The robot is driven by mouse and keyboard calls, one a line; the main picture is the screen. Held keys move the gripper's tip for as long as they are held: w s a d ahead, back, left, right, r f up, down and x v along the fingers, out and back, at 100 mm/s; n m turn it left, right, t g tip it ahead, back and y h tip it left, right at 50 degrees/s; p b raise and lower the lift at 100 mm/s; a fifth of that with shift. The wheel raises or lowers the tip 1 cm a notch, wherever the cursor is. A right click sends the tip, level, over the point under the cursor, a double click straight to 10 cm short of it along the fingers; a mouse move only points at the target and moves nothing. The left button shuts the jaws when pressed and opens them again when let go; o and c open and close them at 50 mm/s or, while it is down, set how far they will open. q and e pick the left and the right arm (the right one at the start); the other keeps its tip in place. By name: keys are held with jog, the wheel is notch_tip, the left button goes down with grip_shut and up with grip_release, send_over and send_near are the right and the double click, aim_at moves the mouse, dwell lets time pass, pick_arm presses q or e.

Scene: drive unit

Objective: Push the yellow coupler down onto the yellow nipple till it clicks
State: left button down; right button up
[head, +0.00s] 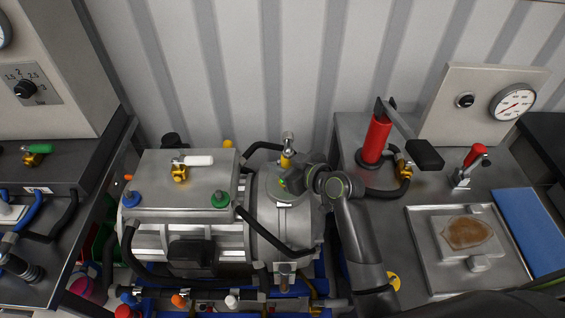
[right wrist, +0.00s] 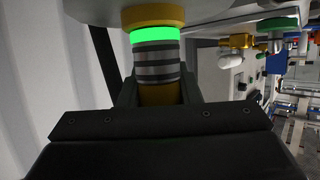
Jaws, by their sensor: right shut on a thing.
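The yellow coupler (right wrist: 157,66) is a banded metal sleeve with a yellow part low between the fingers. In the right wrist view it stands in line with a yellow ring (right wrist: 153,14) at the drive unit's surface, which looks like the yellow nipple's base. A bright green band (right wrist: 155,35) lies between the sleeve and this ring, with no clear gap. My right gripper (right wrist: 158,95) is shut on the coupler. In the head view the right gripper (head: 292,176) reaches in from the right, beside the coupler's yellow part (head: 286,162) on the round housing. My left gripper is not in view.
The drive unit's box (head: 160,205) has a blue cap (head: 132,199), a green cap (head: 220,200) and a white-handled valve (head: 198,160). Black hoses run around the housing. A red hand pump (head: 375,138) and a metal tray (head: 425,275) stand on the right bench.

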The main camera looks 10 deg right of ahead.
jog(key=shift+f, duration=0.1)
jog(key=o, duration=1.2)
jog(key=shift+d, duration=0.1)
jog(key=shift+b+v, duration=1.25)
jog(key=shift+v, duration=7.45)
